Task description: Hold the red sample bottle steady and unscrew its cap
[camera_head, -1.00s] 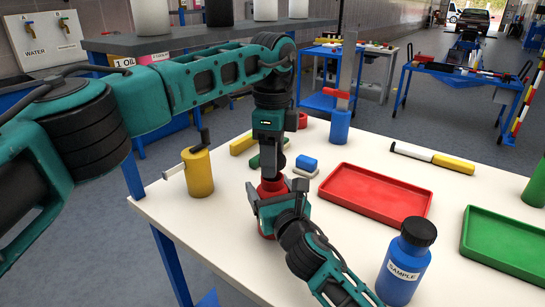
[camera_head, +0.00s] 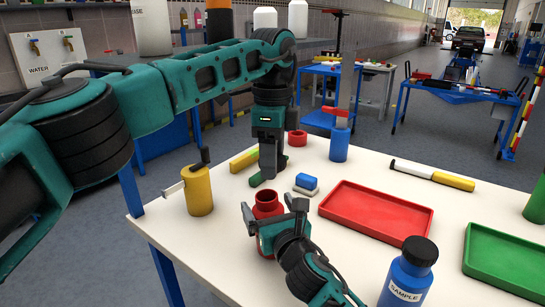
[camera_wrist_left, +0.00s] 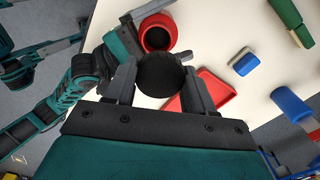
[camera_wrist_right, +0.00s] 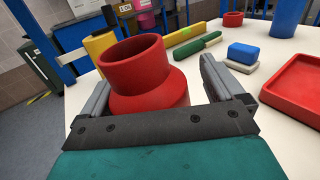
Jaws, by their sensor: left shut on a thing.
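The red sample bottle (camera_head: 268,204) stands upright on the table, its open neck showing with no cap on it. It also shows in the right wrist view (camera_wrist_right: 140,75) and the left wrist view (camera_wrist_left: 158,33). My left gripper (camera_head: 268,178) is shut on the black cap (camera_wrist_left: 161,75) and holds it above and apart from the bottle. The cap is hard to make out in the head view. My right gripper (camera_wrist_right: 150,90) is open, its fingers on either side of the bottle, with a gap at the right finger. The bottle's lower part is hidden.
A red tray (camera_head: 421,226) and a green tray (camera_head: 470,262) lie to the right. A blue bottle (camera_head: 405,278) labelled SAMPLE stands at the front. A yellow can (camera_head: 198,192) stands left, and a blue-and-white block (camera_head: 306,182) lies just behind the right gripper.

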